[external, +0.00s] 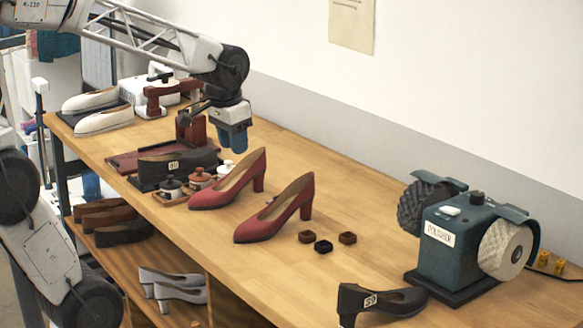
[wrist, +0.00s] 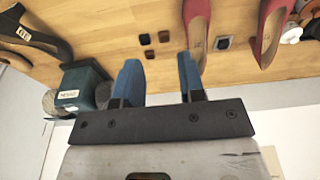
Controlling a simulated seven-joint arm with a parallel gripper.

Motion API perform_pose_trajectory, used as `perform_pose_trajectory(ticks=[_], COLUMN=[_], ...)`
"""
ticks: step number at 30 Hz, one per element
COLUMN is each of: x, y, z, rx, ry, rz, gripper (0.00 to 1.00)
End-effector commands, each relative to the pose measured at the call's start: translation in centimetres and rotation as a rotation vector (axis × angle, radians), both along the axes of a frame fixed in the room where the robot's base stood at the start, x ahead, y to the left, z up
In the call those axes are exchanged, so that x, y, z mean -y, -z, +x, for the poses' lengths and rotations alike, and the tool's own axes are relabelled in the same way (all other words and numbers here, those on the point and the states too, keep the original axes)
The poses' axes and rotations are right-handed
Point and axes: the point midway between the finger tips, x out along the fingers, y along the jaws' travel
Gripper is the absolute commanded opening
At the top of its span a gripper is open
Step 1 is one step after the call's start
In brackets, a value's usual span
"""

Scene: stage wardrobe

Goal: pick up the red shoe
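Two red high-heeled shoes stand on the wooden workbench (external: 400,225). The left one (external: 230,183) and the right one (external: 275,212) are side by side with toes to the lower left. In the wrist view they appear at the top, the right shoe (wrist: 197,22) near the centre and the left shoe (wrist: 268,32) farther right. My gripper (external: 234,138) hangs in the air above the bench, behind the left shoe in the picture. Its blue fingers are apart and empty in the wrist view (wrist: 160,78), and touch neither shoe.
Small dark blocks (external: 323,247) lie beside the right shoe. White shoes (external: 103,120) are farther back.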

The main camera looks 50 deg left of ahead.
Motion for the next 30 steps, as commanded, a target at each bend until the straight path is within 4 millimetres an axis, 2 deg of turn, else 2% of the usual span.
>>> perform_pose_trajectory(ticks=[3, 14, 20, 30], x=[-2.0, -8.9, -13.3, -21.8], y=[0.3, 1.9, 3.7, 7.9], z=[2.9, 10.9, 14.9, 20.7], rx=[-0.018, -0.063, -0.086, -0.127], ry=[-0.013, -0.041, -0.056, -0.081], rz=[-0.001, -0.003, -0.008, -0.021], gripper=[0.37, 0.37, 0.37, 0.37])
